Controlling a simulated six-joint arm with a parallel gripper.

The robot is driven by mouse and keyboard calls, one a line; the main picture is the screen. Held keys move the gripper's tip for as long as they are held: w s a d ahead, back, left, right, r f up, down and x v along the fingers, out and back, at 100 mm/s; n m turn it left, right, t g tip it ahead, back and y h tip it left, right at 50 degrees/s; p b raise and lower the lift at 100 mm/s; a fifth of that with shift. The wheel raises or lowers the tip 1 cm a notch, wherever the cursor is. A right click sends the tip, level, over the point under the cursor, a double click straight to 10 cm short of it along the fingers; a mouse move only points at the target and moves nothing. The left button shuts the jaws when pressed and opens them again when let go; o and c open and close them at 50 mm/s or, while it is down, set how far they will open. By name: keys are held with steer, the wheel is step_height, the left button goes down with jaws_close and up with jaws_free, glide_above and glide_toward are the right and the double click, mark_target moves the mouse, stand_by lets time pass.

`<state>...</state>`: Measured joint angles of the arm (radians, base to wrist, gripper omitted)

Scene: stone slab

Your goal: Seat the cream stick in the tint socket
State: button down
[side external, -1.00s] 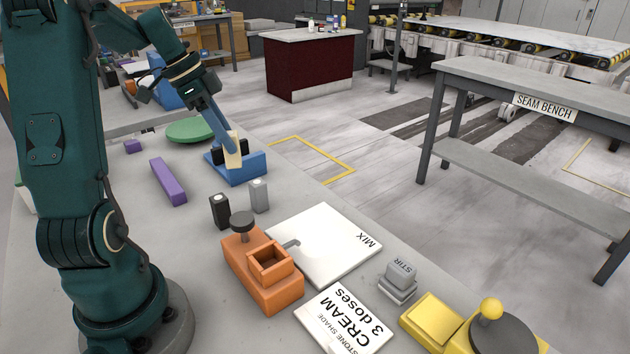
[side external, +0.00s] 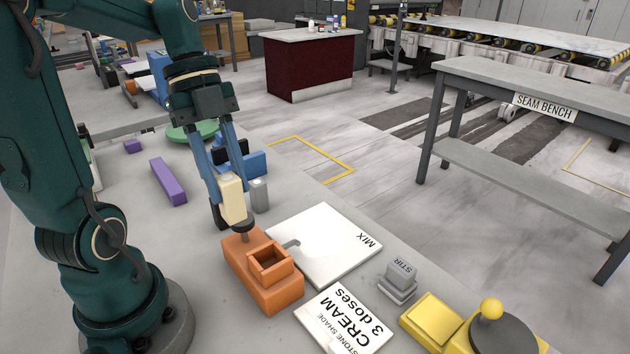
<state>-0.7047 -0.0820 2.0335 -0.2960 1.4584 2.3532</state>
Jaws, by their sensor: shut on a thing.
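The cream stick (side external: 232,200) is held upright, slightly tilted, between the blue fingers of my gripper (side external: 230,183). My gripper is shut on it. In the picture, the stick's lower end is just above the dark round knob (side external: 244,227) of the orange block (side external: 262,291). I cannot tell whether they touch. The orange block has a raised square opening (side external: 268,262), which looks like the tint socket and appears empty. The stick is up and left of that opening. The blue holder (side external: 256,163) stands behind my gripper, partly hidden by the fingers.
A white MIX board (side external: 325,245), a CREAM 3 doses card (side external: 345,322), a grey STIR block (side external: 400,276) and a yellow device (side external: 435,315) lie right. A purple bar (side external: 168,181) lies left.

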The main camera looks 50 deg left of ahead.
steer(key=shift+w+d+f, duration=0.35)
steer(key=shift+d+f, duration=0.6)
steer(key=shift+f, duration=0.3)
steer(key=shift+w+d+f, duration=0.3)
steer(key=shift+d+f, duration=0.6)
steer(key=shift+f, duration=0.4)
steer(key=shift+w+d+f, duration=0.35)
steer(key=shift+d+f, duration=0.6)
steer(key=shift+f, duration=0.3)
steer(key=c, duration=0.5)
jaws_free()
steer(key=shift+f, duration=0.1)
